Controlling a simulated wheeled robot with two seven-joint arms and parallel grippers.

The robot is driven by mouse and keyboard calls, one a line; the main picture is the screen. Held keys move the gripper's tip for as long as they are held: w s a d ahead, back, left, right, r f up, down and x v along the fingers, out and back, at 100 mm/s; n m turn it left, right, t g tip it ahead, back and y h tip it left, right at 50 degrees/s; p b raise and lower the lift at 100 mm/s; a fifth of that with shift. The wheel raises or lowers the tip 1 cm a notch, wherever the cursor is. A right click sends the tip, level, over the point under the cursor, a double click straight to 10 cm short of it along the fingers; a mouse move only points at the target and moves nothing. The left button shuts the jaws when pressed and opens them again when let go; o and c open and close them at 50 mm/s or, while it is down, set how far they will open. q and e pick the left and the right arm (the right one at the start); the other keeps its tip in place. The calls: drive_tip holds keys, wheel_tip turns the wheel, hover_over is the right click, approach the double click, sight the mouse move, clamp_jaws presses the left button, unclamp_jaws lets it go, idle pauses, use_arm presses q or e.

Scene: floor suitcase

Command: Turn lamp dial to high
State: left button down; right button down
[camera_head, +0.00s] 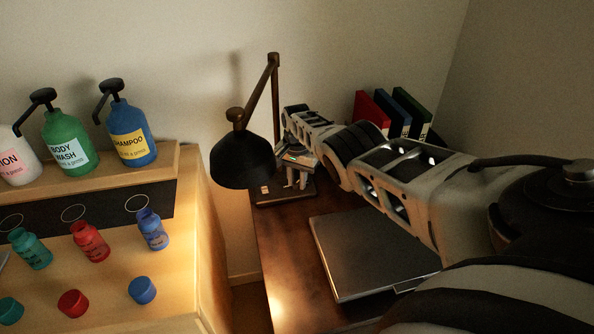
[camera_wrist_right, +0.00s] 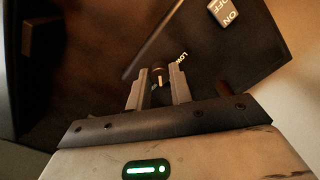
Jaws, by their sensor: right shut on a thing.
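The desk lamp has a brown jointed arm (camera_head: 275,95) and a black shade (camera_head: 243,163) tilted down. Its dark base (camera_head: 268,196) stands on the desk. My right gripper (camera_head: 297,180) reaches down over the base from the right. In the right wrist view, my right gripper (camera_wrist_right: 158,82) is shut on the small dark lamp dial (camera_wrist_right: 158,74), which has a light pointer mark. A LOW label (camera_wrist_right: 183,57) lies just right of the dial. The fingers hide part of the dial and any other labels. My left gripper is not in view.
A light ON/OFF switch (camera_wrist_right: 224,12) sits on the lamp base. A closed grey laptop (camera_head: 365,255) lies on the desk (camera_head: 285,260). Red, blue and green books (camera_head: 392,115) stand behind my right arm. A shelf (camera_head: 190,215) at left holds pump bottles (camera_head: 130,135) and small bottles (camera_head: 152,230).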

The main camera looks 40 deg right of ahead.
drive_tip(key=shift+r+m, duration=0.1)
drive_tip(key=shift+m, duration=1.2)
drive_tip(key=c, duration=1.3)
unclamp_jaws()
drive_tip(key=shift+o, duration=0.2)
